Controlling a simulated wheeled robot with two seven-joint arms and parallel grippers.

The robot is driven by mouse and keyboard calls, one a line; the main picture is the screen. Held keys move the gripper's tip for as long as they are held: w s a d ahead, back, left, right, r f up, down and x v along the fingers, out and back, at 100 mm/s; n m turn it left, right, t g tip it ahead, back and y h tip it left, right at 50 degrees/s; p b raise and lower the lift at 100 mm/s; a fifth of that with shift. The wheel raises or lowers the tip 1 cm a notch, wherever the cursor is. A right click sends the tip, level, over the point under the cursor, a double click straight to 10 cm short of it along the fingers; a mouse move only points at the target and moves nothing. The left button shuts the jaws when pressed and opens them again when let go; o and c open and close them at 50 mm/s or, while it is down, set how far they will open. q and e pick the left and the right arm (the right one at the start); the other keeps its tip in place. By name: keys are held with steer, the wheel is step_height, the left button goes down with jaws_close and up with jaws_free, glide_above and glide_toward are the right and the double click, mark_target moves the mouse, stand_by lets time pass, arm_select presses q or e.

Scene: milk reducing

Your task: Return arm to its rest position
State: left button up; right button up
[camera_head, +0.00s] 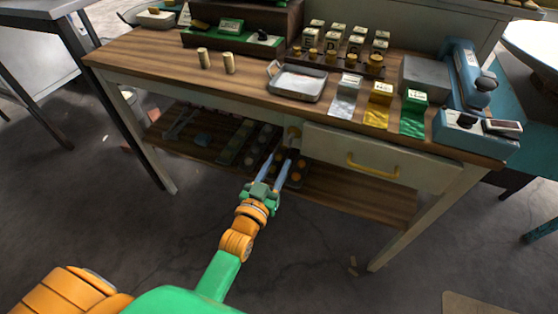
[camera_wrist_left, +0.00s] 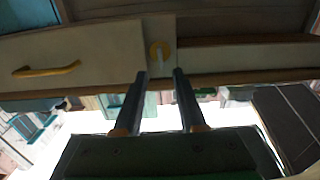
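My left arm comes in from the bottom left of the head view, with orange and green links. Its gripper (camera_head: 283,160) is in front of the wooden table's front edge (camera_head: 215,87), left of the drawer (camera_head: 375,160). In the left wrist view the two dark fingers (camera_wrist_left: 160,75) are apart, with nothing gripped between them. A round yellow knob-like thing (camera_wrist_left: 160,50) on the table front shows just beyond the gap between the fingertips. I cannot tell whether they touch it. My right gripper is not in view.
A drawer with a yellow handle (camera_head: 373,167) is right of the gripper. A metal tray (camera_head: 297,84), two small cylinders (camera_head: 216,60), packets and a blue machine (camera_head: 468,72) stand on the table. A lower shelf (camera_head: 350,195) is under it.

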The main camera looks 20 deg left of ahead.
arm_select(q)
steer(key=s+d+f+m+g+p, duration=0.1)
steer(key=s+f+g, duration=0.4)
steer(key=f, duration=0.6)
steer(key=s+f+g+p, duration=0.1)
steer(key=s+f+g, duration=0.2)
steer(key=s+f, duration=0.6)
steer(key=s+a+f+g, duration=0.1)
steer(key=s+f+g, duration=0.2)
steer(key=s, duration=0.4)
steer(key=s+a+f+g+p, duration=0.1)
steer(key=s+a+f+g, duration=0.1)
steer(key=s+f, duration=0.4)
steer(key=s+a+f+m+g, duration=0.1)
steer(key=s+f+g, duration=0.3)
steer(key=s, duration=0.6)
steer(key=shift+s+a+f+y, duration=0.2)
steer(key=shift+a+y, duration=0.05)
steer(key=shift+y, duration=0.05)
